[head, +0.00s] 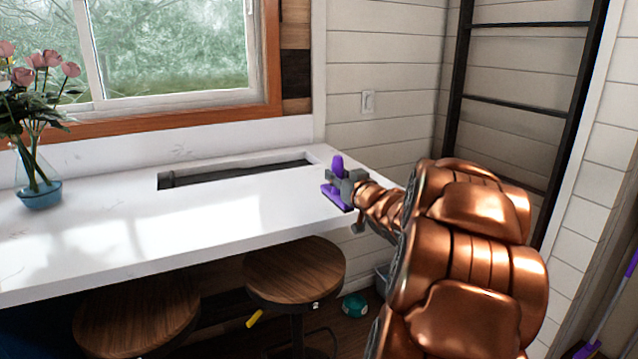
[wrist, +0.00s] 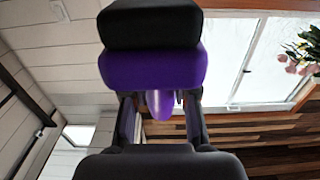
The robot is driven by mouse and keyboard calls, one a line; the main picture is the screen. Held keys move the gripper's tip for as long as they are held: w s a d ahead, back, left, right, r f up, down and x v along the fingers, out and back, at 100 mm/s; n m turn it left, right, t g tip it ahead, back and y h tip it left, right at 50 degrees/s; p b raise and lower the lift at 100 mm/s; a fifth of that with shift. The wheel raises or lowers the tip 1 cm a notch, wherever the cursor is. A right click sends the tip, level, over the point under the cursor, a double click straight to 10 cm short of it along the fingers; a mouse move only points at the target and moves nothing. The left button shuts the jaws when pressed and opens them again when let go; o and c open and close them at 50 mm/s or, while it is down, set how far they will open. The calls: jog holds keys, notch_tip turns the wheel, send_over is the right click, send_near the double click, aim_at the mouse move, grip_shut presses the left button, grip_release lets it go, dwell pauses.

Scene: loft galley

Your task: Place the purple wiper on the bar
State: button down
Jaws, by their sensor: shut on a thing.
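The purple wiper (head: 335,197) is in my gripper (head: 350,184), at the right end of the white bar (head: 120,235) in the head view. My gripper is shut on the wiper, with purple parts showing on both sides of the jaws. In the wrist view the wiper (wrist: 152,68) is close to the camera, with a wide purple body, a black part above it and a purple handle between the fingers. I cannot tell whether the wiper touches the bar or hangs just above it.
A blue vase (head: 40,195) with pink flowers stands at the bar's left. A dark recessed slot (head: 235,174) lies along its back. The bar's middle is clear. Wooden stools (head: 294,271) stand below its front edge. A black ladder (head: 455,90) leans at right.

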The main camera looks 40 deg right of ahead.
jog(key=shift+w+d+f+p, duration=0.2)
jog(key=shift+w+f, duration=0.5)
jog(key=shift+w, duration=0.65)
jog(key=shift+w+d+f+p, duration=0.2)
jog(key=shift+w+f, duration=0.55)
jog(key=shift+w, duration=0.55)
jog(key=shift+w+d+f+p, duration=0.1)
jog(key=shift+w+d+f, duration=0.15)
jog(key=shift+w+f, duration=0.8)
jog(key=shift+w+r, duration=0.2)
jog(key=shift+w, duration=0.05)
jog(key=c, duration=0.9)
grip_release()
jog(key=shift+r, duration=0.2)
jog(key=b+v, duration=0.1)
jog(key=v, duration=1.1)
